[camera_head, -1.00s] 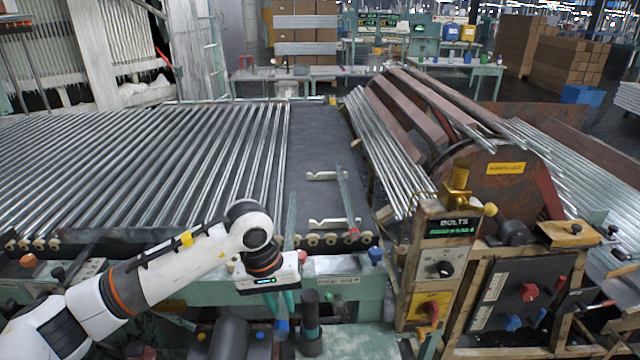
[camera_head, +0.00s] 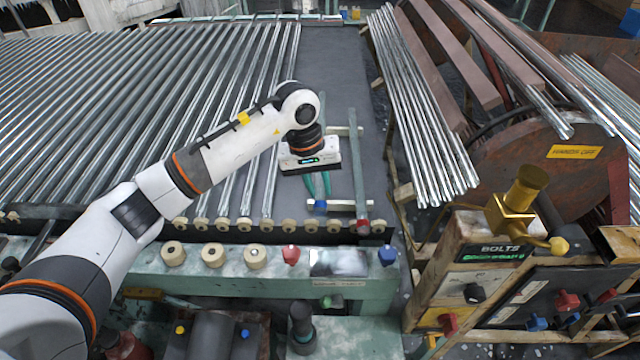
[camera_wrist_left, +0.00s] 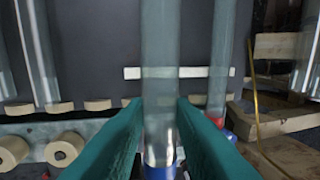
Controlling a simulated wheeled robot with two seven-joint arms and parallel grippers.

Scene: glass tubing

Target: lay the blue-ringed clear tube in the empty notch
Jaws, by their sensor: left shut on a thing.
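My left gripper (camera_head: 318,184) is shut on the blue-ringed clear tube, whose blue ring (camera_head: 320,205) shows just below the fingers. In the left wrist view the tube (camera_wrist_left: 160,45) runs lengthwise between the green fingers (camera_wrist_left: 158,110), with its blue ring (camera_wrist_left: 160,173) at the bottom edge. The tube is over the left part of two pale notched bars, a near one (camera_head: 342,205) and a far one (camera_head: 346,131). I cannot tell whether it touches them; the gripper hides part of it. A red-ringed clear tube (camera_head: 357,170) lies across the bars at right. My right gripper is out of view.
Rows of shiny tubes (camera_head: 215,110) fill the bed at left. More tubes (camera_head: 425,110) lean at right beside the rusty drum (camera_head: 560,165). Wooden rollers (camera_head: 245,224) line the bed's front edge. A control box (camera_head: 480,265) with a brass fitting stands at front right.

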